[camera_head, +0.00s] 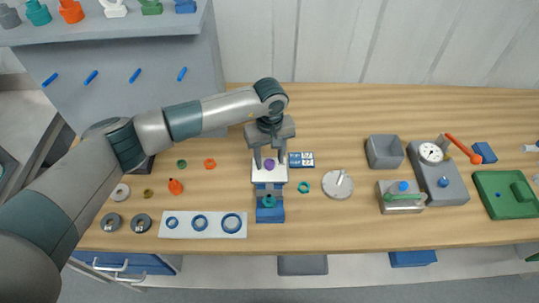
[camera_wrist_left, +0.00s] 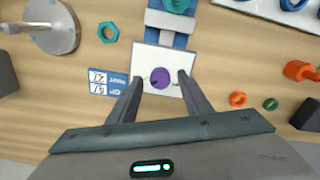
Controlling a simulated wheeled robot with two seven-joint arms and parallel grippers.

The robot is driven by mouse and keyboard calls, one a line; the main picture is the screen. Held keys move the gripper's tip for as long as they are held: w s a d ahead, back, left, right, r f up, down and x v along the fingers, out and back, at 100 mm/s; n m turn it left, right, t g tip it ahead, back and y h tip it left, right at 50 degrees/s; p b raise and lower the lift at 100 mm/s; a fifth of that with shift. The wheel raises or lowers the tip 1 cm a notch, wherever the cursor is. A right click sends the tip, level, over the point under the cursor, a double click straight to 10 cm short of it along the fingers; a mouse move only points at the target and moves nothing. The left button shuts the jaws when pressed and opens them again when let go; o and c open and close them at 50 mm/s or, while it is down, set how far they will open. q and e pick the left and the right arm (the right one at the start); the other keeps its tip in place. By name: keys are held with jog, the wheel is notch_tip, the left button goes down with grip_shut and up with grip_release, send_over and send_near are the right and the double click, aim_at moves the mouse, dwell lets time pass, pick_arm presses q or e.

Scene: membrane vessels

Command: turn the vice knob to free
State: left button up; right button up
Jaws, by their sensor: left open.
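A blue vice-like block (camera_head: 270,216) stands near the table's front edge, with a teal round knob (camera_head: 268,201) on it. The teal knob also shows at the top of the wrist view (camera_wrist_left: 178,4), cut by the frame edge. Behind it lies a white plate (camera_head: 260,178) with a purple round piece (camera_head: 269,165), also seen in the wrist view (camera_wrist_left: 161,77). My left gripper (camera_head: 270,157) points down over the white plate, open, its fingertips on either side of the purple piece. Whether they touch it I cannot tell. The teal knob is apart from the fingers. My right gripper is out of view.
A blue-and-white card (camera_head: 301,159) and a teal nut (camera_head: 304,187) lie right of the plate. A white strip with rings (camera_head: 185,233) lies left of the vice. Small orange and green nuts lie to the left.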

pick_arm(q)
jog(key=shift+f, duration=0.25)
jog(key=c, duration=1.1)
jog(key=shift+o, duration=0.2)
